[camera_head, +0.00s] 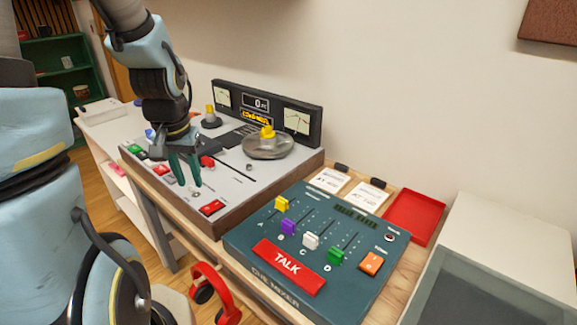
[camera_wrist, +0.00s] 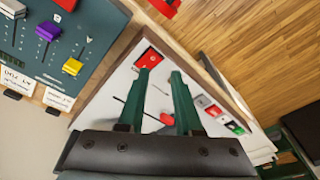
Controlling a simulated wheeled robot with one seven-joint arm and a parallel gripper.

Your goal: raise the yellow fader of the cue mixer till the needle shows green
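The cue mixer (camera_head: 240,240) is a teal panel at the lower middle of the head view. Its yellow fader (camera_head: 281,203) is the leftmost, labelled A, and sits farther up its slot than the purple one; it also shows in the wrist view (camera_wrist: 72,67). Two needle meters, left (camera_head: 222,96) and right (camera_head: 297,120), stand on the grey machine behind; their needles are too small to read. No needle is discernible on the mixer itself. My gripper (camera_head: 187,182) points down over the grey machine's front, left of the mixer. Its dark green fingers (camera_wrist: 162,70) are apart and empty.
Beside the yellow fader are purple (camera_head: 288,226), white (camera_head: 311,241) and green (camera_head: 335,256) faders. A red TALK button (camera_head: 288,266) lies in front. The grey machine (camera_head: 240,180) has knobs and buttons. A red tray (camera_head: 413,216) lies right; red headphones (camera_head: 213,290) hang in front.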

